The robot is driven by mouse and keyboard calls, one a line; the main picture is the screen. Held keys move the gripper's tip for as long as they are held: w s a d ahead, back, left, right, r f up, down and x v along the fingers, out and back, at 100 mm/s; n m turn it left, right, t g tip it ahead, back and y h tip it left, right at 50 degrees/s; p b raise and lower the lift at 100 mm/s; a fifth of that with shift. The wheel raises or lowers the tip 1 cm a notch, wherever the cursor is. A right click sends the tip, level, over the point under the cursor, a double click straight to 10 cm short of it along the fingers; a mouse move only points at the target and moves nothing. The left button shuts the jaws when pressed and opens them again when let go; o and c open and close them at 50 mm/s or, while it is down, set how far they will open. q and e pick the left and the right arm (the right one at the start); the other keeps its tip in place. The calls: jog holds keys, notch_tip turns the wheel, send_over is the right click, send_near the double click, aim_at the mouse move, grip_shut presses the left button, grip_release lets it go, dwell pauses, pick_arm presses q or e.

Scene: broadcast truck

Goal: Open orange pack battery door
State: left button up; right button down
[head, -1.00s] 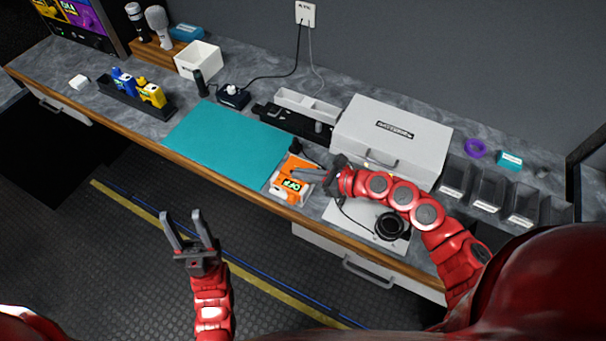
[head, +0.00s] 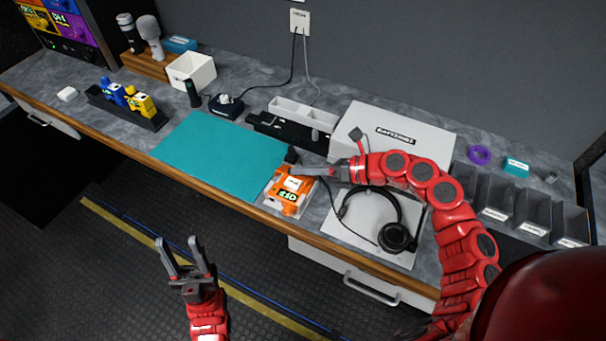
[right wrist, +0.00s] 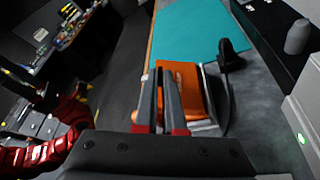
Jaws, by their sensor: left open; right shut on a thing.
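The orange pack (head: 287,196) lies on a pale tray or base near the bench's front edge, right of the teal mat, with a label on its upper face. My right gripper (head: 297,170) is over the pack's far side. In the right wrist view its fingers (right wrist: 165,85) are close together against the orange pack (right wrist: 188,82) and shut on a part of it, seemingly the battery door. The fingers hide the held part, so how far the door stands open cannot be told. My left gripper (head: 178,240) is open and empty over the floor in front of the bench.
A headset (head: 384,222) lies on a white plate to the right of the pack. A large grey case (head: 395,128) stands behind my right arm. The teal mat (head: 220,150) is clear. A black cable plug (head: 291,154) is close behind the pack.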

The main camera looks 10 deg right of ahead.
dwell(0.4)
jog(key=c, duration=1)
grip_release()
jog(key=shift+d, duration=0.1)
jog(key=b+v, duration=0.3)
jog(key=v, duration=1.4)
jog(key=shift+d+b, duration=0.2)
jog(key=shift+b, duration=0.1)
jog(key=shift+r, duration=0.1)
